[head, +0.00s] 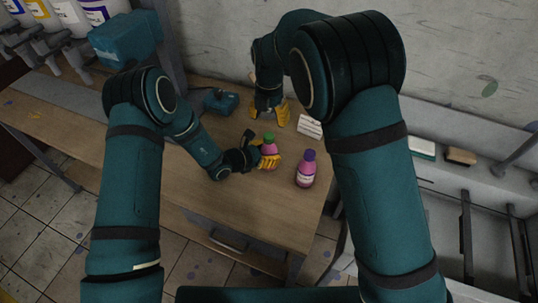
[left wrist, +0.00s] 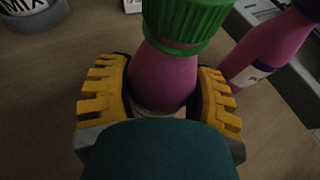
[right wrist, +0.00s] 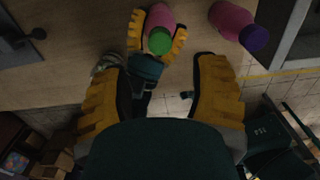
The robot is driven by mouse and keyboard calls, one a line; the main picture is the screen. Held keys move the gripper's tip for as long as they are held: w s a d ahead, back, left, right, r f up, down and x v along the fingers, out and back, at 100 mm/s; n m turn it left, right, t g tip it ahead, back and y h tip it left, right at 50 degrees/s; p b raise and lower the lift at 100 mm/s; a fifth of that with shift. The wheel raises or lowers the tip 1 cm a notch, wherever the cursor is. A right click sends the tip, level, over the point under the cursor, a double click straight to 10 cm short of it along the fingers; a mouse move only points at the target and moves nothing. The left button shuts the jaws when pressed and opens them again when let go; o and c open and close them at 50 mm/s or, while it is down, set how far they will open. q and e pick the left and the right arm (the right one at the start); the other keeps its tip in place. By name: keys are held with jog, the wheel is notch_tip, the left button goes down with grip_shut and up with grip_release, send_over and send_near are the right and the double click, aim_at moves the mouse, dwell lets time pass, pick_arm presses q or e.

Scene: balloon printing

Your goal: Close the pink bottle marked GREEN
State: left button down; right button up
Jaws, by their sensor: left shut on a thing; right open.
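A pink bottle (left wrist: 163,78) with a green cap (left wrist: 188,22) stands upright on the wooden table. In the left wrist view the cap sits on the bottle's neck; I cannot tell how tight it is. Its marking is hidden. My left gripper (head: 267,163) is shut around the bottle's body below the cap. The green cap (right wrist: 160,40) also shows in the right wrist view. My right gripper (head: 271,115) is open and empty, behind the bottle in the head view and apart from it. A second pink bottle (head: 305,172) with a purple cap (right wrist: 254,39) stands to the right.
A white card (head: 310,127) stands behind the bottles. A teal device (head: 221,102) sits at the table's back left. A grey container marked MIX (left wrist: 35,14) is near the left gripper. The table's front left (head: 110,135) is clear.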

aim_at(269, 135)
dwell(0.3)
jog(key=shift+f, duration=4)
grip_shut()
